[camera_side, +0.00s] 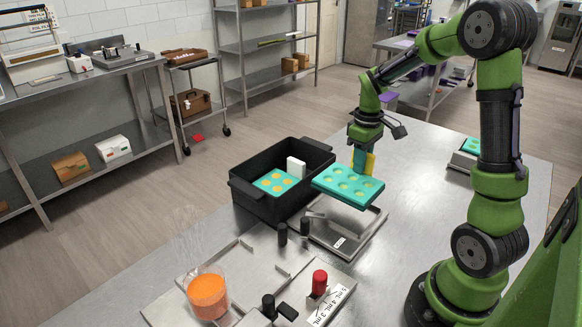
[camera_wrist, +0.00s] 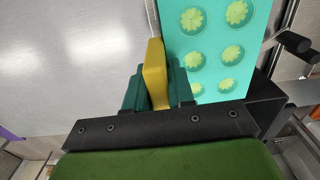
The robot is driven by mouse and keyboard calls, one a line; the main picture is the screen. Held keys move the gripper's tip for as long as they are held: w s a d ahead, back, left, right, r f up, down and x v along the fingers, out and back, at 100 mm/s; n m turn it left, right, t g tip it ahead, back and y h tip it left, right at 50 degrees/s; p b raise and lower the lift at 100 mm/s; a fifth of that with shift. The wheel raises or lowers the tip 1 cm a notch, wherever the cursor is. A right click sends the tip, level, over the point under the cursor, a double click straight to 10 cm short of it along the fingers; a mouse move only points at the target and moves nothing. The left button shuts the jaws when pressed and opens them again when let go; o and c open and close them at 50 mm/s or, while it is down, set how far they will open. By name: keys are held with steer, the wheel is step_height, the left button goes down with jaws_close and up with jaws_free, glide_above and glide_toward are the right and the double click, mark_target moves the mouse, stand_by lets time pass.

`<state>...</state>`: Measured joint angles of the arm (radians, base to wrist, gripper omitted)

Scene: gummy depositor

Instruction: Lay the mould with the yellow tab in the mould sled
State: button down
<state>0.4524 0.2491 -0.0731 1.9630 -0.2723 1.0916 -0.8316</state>
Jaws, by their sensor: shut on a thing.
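The teal mould (camera_side: 346,187) has round cavities with flower shapes and a yellow tab (camera_side: 370,164) on its far side. My gripper (camera_side: 361,158) is shut on the yellow tab; the wrist view also shows the tab (camera_wrist: 154,72) between my dark green fingers. The mould (camera_wrist: 209,50) looks roughly level. It appears above the metal tray with a raised rim and a white label (camera_side: 372,228), which looks like the mould sled. The mould covers the tray's back part in the side view. I cannot tell the exact gap between them.
A black crate (camera_side: 262,205) left of the mould holds another teal mould with yellow filling (camera_side: 272,182) and a white tab. The depositor plate with orange hopper (camera_side: 207,290), red knob (camera_side: 319,282) and black posts stands in front. Another teal item (camera_side: 471,146) sits back right.

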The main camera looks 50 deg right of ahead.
steer(key=r, duration=0.6)
steer(key=shift+w+a+r, duration=0.1)
steer(key=shift+w+a, duration=0.05)
steer(key=shift+a, duration=0.1)
steer(key=w+a, duration=0.2)
steer(key=a, duration=1.3)
steer(key=w+a, duration=0.3)
steer(key=a, duration=1.3)
steer(key=shift+s+d+f, duration=0.1)
steer(key=shift+d+f, duration=0.05)
steer(key=shift+f, duration=1.2)
steer(key=shift+s+d+f, duration=0.1)
steer(key=shift+f, duration=1.2)
steer(key=shift+f, duration=0.1)
steer(key=shift+f, duration=3)
steer(key=shift+f, duration=0.15)
